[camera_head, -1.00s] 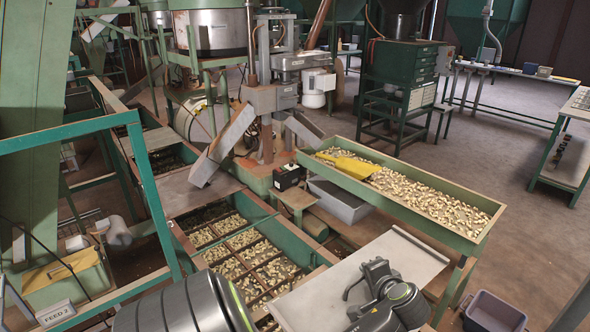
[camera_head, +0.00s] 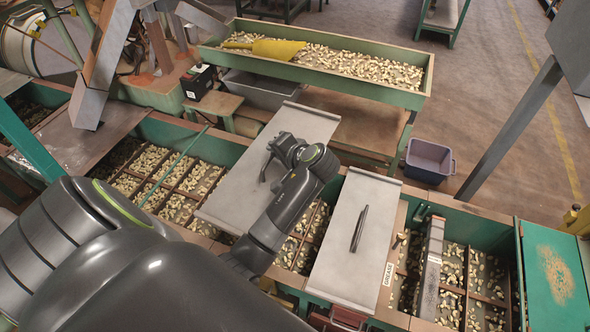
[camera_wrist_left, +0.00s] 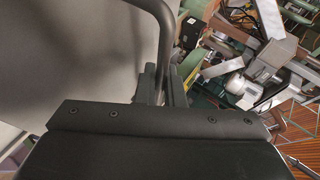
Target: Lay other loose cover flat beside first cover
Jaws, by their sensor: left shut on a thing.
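The held loose cover (camera_head: 236,190) is a flat grey metal plate, over or above the nut bays left of the other cover. My left gripper (camera_head: 274,160) is shut on its dark handle; whether the plate touches the hopper rim is unclear. In the left wrist view the fingers (camera_wrist_left: 164,88) close on the handle bar (camera_wrist_left: 163,35), with the plate (camera_wrist_left: 70,50) filling the left side. The first cover (camera_head: 340,265) lies flat across the hopper to the right, its handle upright and free. A gap with nut bays shows between the covers. My right gripper is out of view.
A green nut tray (camera_head: 415,100) with a yellow scoop (camera_head: 275,48) stands behind. A grey bin (camera_head: 262,92) sits beneath it and a purple-grey crate (camera_head: 430,160) stands on the floor. Right of the first cover are open nut bays, a metal divider (camera_head: 430,270) and a green lid (camera_head: 555,275).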

